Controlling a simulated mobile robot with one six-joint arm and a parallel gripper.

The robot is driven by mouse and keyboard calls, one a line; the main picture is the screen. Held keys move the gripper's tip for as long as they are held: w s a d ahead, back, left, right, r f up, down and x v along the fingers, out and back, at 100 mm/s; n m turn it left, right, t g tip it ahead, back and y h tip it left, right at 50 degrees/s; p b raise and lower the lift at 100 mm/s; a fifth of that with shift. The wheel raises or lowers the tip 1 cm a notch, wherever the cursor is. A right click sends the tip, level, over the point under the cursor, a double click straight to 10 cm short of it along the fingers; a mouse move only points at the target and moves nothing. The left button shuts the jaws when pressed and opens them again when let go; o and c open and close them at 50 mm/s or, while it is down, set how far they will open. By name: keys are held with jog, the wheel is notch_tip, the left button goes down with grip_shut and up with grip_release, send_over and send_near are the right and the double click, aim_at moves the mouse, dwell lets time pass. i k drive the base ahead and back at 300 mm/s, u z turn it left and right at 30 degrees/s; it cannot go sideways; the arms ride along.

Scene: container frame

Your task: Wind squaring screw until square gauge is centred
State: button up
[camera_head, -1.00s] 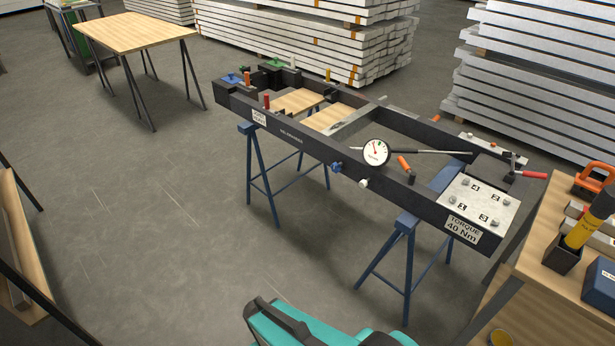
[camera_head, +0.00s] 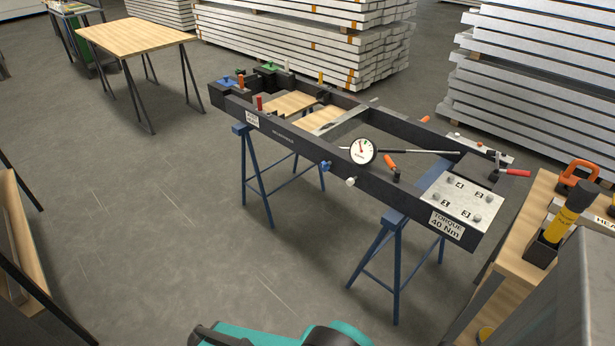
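The black container frame (camera_head: 305,136) lies across blue trestles. A round white dial gauge (camera_head: 362,150) stands on its near rail, with a thin rod running right from it. A dark needle and small red and green marks show on the dial, but its reading is too small to tell. A blue knob (camera_head: 326,166) and a white knob (camera_head: 350,182) stick out of the near rail below the gauge. I cannot tell which knob is the squaring screw. My gripper is not in view, and nothing is seen touching the knobs.
A bolt plate (camera_head: 462,200) labelled "TORQUE 40 Nm" covers the frame's near right corner. A wooden bench (camera_head: 520,222) with tools stands at right. A grey surface fills the bottom right corner, a teal body the bottom edge. The floor (camera_head: 170,220) left of the frame is clear.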

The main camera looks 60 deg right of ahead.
aim_at(324, 167)
jog(key=u, duration=0.4)
jog(key=k, duration=1.45)
jog(key=z, duration=0.5)
jog(key=i, duration=0.95)
